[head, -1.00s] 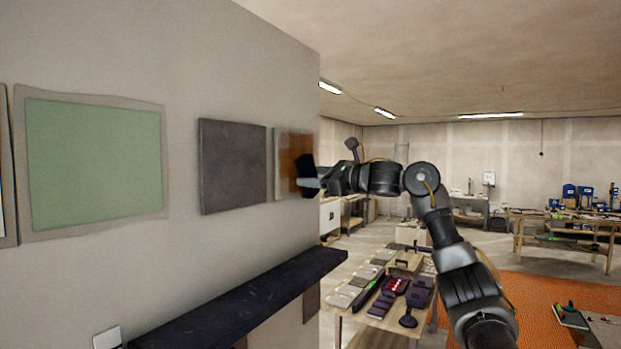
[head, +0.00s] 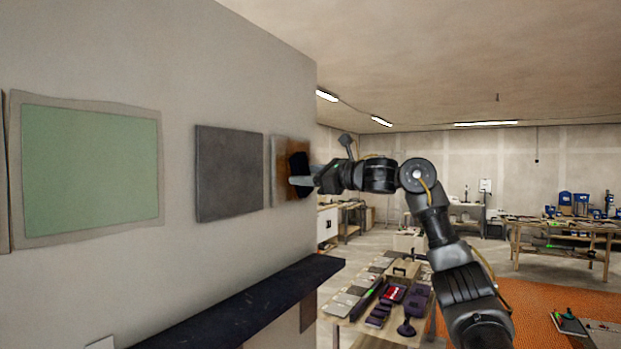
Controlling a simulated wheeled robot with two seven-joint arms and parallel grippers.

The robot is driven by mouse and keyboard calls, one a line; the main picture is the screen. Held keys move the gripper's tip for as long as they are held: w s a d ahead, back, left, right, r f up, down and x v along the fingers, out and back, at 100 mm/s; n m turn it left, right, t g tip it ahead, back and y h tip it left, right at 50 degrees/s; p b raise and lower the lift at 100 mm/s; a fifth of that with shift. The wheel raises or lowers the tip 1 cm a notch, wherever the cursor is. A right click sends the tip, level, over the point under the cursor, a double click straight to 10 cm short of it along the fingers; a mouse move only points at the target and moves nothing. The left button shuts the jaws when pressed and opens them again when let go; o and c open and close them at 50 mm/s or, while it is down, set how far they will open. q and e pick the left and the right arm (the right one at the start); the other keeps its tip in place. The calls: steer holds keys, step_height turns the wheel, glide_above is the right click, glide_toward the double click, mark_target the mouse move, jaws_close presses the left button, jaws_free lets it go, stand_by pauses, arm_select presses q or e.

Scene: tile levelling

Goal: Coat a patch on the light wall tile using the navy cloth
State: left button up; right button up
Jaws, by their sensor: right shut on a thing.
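The light wall tile (head: 279,152) hangs at the right end of the wall and carries a brown coating over much of its right part. My right gripper (head: 300,182) is shut on the navy cloth (head: 299,163), which looks nearly black. The cloth overlaps the brown area and hides part of the tile's right side. It appears to be at the tile face, but I cannot tell whether it touches. My left gripper is not in view.
A dark grey tile (head: 229,172) hangs just left of the light tile, and a framed green panel (head: 90,170) further left. A dark shelf (head: 235,305) juts out below. A low table (head: 345,328) with several tools stands beyond the wall's end.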

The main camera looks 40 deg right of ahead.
mark_target(298, 165)
steer(key=shift+s+a, duration=0.35)
steer(key=shift+a, duration=0.85)
steer(key=shift+s+a, duration=0.35)
steer(key=shift+a, duration=0.8)
steer(key=shift+s+a, duration=0.35)
steer(key=shift+a, duration=0.85)
steer(key=shift+r, duration=0.15)
steer(key=shift+d+r, duration=0.1)
steer(key=shift+r, duration=1)
steer(key=shift+w+d+f, duration=0.1)
steer(key=shift+w+d, duration=0.15)
steer(key=shift+d, duration=0.5)
steer(key=shift+w+d, duration=0.2)
steer(key=shift+d, duration=0.55)
steer(key=shift+d, duration=0.1)
